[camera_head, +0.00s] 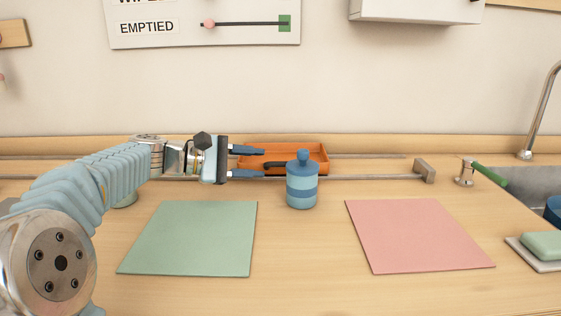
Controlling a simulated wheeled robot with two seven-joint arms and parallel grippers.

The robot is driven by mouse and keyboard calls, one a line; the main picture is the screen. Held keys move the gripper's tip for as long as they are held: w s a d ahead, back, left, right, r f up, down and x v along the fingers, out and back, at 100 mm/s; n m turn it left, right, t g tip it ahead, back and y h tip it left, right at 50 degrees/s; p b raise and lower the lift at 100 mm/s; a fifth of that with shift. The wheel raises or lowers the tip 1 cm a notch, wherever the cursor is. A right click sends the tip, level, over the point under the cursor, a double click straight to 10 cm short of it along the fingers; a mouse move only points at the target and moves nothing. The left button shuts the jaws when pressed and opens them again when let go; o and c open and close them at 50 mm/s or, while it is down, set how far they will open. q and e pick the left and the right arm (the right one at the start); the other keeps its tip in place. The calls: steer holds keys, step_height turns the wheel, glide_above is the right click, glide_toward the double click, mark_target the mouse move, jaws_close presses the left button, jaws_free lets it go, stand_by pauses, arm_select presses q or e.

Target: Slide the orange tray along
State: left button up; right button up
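The orange tray (318,153) sits near the back of the counter, between two thin rails. A dark, elongated item (275,165) shows at its left part; I cannot tell whether it lies inside or is part of it. My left gripper (260,162) points right with its two blue fingers apart, overlapping the tray's left end in the picture. I cannot tell whether the fingers touch the tray. My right gripper is not in view.
A green mat (193,238) and a pink mat (417,235) lie bare in front. A metal end stop (425,170) stands at the rail's right end. A green-handled tap lever (484,174), sink and soap dish (540,258) are at the right.

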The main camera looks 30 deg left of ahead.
mark_target(273, 164)
arm_select(q)
steer(key=x, duration=0.6)
steer(key=shift+d+r+p, duration=0.1)
steer(key=shift+p, duration=0.2)
jaws_close()
steer(key=shift+d, duration=0.1)
